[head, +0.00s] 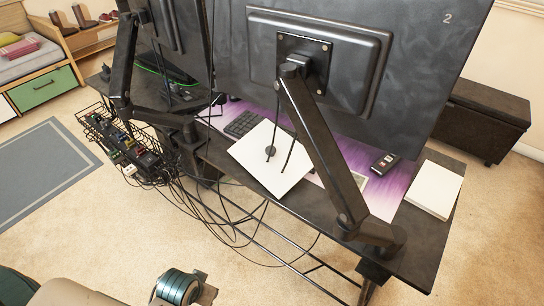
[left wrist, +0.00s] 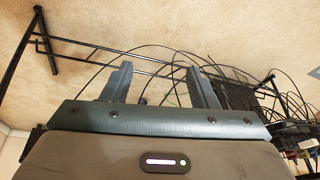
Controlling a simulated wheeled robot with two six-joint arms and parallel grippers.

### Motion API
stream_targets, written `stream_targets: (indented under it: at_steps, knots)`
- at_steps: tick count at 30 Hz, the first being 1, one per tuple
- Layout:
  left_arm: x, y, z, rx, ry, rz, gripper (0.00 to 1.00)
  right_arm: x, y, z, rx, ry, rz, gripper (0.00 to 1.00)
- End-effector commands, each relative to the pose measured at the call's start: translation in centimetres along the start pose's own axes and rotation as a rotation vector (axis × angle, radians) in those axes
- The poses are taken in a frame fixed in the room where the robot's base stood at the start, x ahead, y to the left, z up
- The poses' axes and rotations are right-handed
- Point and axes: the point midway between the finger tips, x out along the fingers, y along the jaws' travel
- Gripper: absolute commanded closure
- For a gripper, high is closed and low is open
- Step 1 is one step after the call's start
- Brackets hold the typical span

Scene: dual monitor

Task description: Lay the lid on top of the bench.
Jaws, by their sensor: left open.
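No object in view is plainly a lid. A flat white square piece (head: 262,172) lies on the desk under the right monitor, with a dark round spot on it that may be a knob or part of a cable. A dark box-like bench (head: 478,122) stands on the carpet at the far right, its top bare. In the left wrist view my left gripper (left wrist: 158,82) is open and empty, its two grey fingers apart above the carpet, with cables and a black metal frame beyond. My right gripper is not in view.
The desk (head: 428,245) with two monitors (head: 425,60) seen from behind stands between me and the dark bench. Loose cables (head: 235,225) and a wire cable basket (head: 100,128) hang on the near side. A white block (head: 434,190) lies on the desk's right end.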

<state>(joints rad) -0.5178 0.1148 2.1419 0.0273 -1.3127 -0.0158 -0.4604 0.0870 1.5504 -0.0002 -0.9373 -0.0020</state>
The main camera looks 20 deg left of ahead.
Motion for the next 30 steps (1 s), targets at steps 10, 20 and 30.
stream_targets:
  at_steps: [10, 20, 30]
  knots:
    - [-7.0, 1.9, -13.1, 0.122, 0.415, 0.149, 0.46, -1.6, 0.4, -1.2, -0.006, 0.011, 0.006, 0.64]
    - [-10.6, 1.8, -25.9, 0.161, 0.863, 0.253, 0.46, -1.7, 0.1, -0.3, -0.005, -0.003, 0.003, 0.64]
    - [-12.4, 0.8, -32.5, 0.128, 1.073, 0.270, 0.46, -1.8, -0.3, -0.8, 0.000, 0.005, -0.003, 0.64]
